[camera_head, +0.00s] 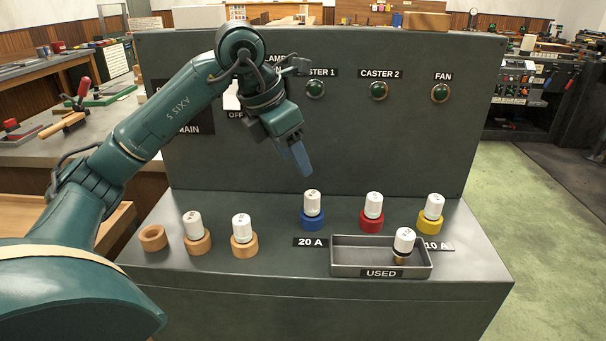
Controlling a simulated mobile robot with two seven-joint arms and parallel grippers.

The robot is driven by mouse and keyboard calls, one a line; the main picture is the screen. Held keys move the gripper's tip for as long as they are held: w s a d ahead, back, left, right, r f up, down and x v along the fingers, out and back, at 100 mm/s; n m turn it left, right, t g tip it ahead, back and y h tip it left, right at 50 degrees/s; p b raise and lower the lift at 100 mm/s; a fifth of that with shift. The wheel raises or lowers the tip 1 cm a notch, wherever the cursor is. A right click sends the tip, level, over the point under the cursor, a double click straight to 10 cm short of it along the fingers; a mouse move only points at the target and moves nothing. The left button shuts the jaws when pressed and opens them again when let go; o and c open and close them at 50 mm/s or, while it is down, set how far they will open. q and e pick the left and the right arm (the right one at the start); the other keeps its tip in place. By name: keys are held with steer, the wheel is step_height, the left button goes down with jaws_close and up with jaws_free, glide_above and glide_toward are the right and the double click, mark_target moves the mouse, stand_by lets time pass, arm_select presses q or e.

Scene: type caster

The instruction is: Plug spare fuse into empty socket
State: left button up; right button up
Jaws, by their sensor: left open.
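My left gripper (303,168) is in front of the panel, above and a little left of the blue socket (312,222). It is open, apart from all fuses, and nothing shows between its fingers. A white fuse (312,202) stands upright in the blue socket. Other white fuses stand in the red socket (373,225) and the yellow socket (429,226). Two spare fuses (193,225) (241,226) stand in wooden holders at the left; a third wooden holder (153,239) is empty. How deep each fuse sits is hard to tell. My right gripper is out of view.
The grey tray (345,258) marked USED holds one fuse (403,240), leaning slightly, at its right end. The upright panel (400,150) stands behind the sockets, with green lamps and labels. The bench top is clear between the wooden holders and the blue socket.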

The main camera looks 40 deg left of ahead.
arm_select(q)
steer(key=shift+v, duration=1.7)
